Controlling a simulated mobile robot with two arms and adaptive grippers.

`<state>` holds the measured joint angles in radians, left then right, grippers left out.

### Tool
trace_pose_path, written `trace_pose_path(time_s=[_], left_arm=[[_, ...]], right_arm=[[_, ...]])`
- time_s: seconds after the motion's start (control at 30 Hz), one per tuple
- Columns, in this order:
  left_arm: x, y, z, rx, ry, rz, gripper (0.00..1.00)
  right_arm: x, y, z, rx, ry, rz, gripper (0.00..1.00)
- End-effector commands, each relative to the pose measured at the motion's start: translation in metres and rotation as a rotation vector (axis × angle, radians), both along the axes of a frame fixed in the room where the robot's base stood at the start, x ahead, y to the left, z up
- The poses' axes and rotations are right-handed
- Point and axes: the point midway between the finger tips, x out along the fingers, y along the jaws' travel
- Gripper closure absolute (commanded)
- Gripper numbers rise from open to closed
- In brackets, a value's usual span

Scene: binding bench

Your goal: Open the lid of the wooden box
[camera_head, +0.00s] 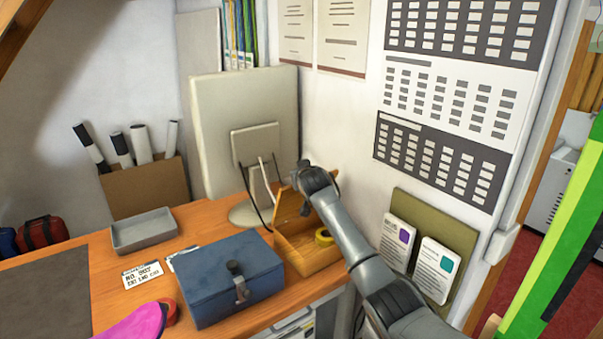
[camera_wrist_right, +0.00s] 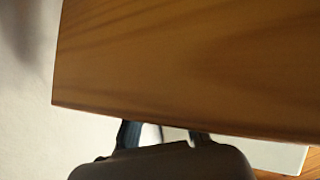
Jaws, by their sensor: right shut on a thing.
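The wooden box (camera_head: 318,257) stands on the bench beside the blue box, close to the wall. Its lid (camera_head: 288,207) is raised steeply, and the inside shows with a yellow roll of tape (camera_head: 323,237) in it. My right gripper (camera_head: 305,193) is at the raised lid's upper edge and shut on it; its fingertips are partly hidden in the head view. In the right wrist view the lid's wooden face (camera_wrist_right: 190,65) fills most of the picture, with the dark gripper fingers (camera_wrist_right: 163,134) at its edge. My left gripper is not in view.
A blue box (camera_head: 225,285) with a dark latch stands left of the wooden box. A monitor (camera_head: 245,120) with hanging cables stands close behind the lid. A grey tray (camera_head: 143,231), cards and a dark mat (camera_head: 45,295) lie further left. Cards on a board (camera_head: 435,240) stand at right.

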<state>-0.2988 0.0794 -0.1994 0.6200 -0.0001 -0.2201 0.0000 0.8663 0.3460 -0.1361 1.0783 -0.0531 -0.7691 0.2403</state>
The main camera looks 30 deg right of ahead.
Motion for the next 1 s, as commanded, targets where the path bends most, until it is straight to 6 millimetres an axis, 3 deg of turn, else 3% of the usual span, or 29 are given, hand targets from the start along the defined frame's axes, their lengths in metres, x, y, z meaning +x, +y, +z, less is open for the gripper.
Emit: trace_pose_path(time_s=[0.03, 0.77, 0.8, 0.97, 1.0], left_arm=[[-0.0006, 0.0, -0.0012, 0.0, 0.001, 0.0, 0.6], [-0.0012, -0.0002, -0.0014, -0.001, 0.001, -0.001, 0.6], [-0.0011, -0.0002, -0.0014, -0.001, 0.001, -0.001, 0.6], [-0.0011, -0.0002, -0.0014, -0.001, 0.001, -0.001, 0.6], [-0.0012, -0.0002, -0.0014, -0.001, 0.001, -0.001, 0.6]], right_arm=[[-0.0016, 0.0077, -0.0208, 0.013, 0.035, 0.007, 1.0], [-0.0016, 0.0077, -0.021, 0.013, 0.035, 0.007, 1.0], [-0.0016, 0.0077, -0.021, 0.013, 0.035, 0.007, 0.84], [-0.0016, 0.0077, -0.0209, 0.013, 0.035, 0.007, 0.52], [-0.0016, 0.0077, -0.0209, 0.013, 0.035, 0.007, 0.52]])
